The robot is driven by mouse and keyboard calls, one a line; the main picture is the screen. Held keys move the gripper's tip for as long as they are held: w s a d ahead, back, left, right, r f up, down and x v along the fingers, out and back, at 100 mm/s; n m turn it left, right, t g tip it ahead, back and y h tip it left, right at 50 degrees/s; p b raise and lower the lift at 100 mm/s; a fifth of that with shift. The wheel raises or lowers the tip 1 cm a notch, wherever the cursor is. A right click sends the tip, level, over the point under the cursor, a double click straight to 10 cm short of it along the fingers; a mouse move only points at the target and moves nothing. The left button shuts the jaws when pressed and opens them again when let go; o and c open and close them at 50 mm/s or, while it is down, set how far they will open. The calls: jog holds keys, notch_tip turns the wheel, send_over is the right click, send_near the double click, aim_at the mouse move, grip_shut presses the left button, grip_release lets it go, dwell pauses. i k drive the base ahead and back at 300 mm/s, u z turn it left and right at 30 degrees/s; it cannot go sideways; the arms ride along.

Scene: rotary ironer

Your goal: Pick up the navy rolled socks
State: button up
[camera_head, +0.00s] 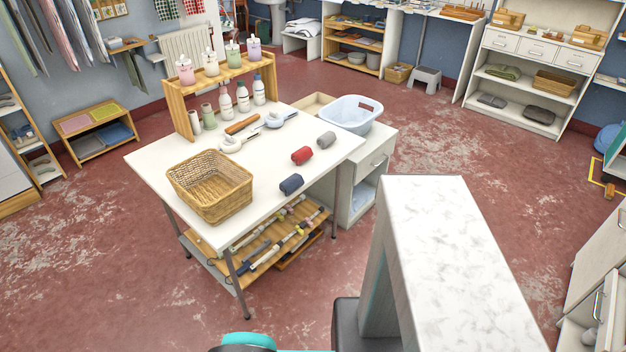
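The navy rolled socks (291,184) lie on the white table (262,200) near its front right edge, in the head view. They are a small dark blue roll, with bare tabletop around them. A red roll (301,155) and a grey roll (326,139) lie farther back in a rough line with them. My gripper is not in view. Only a teal and black part, which seems to be of my arm, shows at the bottom edge.
A wicker basket (211,187) stands left of the socks. Bottles and a wooden rack (181,104) stand at the table's back. A blue-white basin (352,114) is behind right. A tall marbled block (440,240) rises in the right foreground. Floor left of the table is clear.

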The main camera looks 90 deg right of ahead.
aim_at(290, 185)
jog(key=u, duration=0.5)
jog(key=k, duration=0.15)
jog(key=z, duration=1.95)
jog(key=k, duration=0.9)
jog(key=u, duration=0.2)
jog(key=i, duration=0.5)
jog(key=z, duration=0.05)
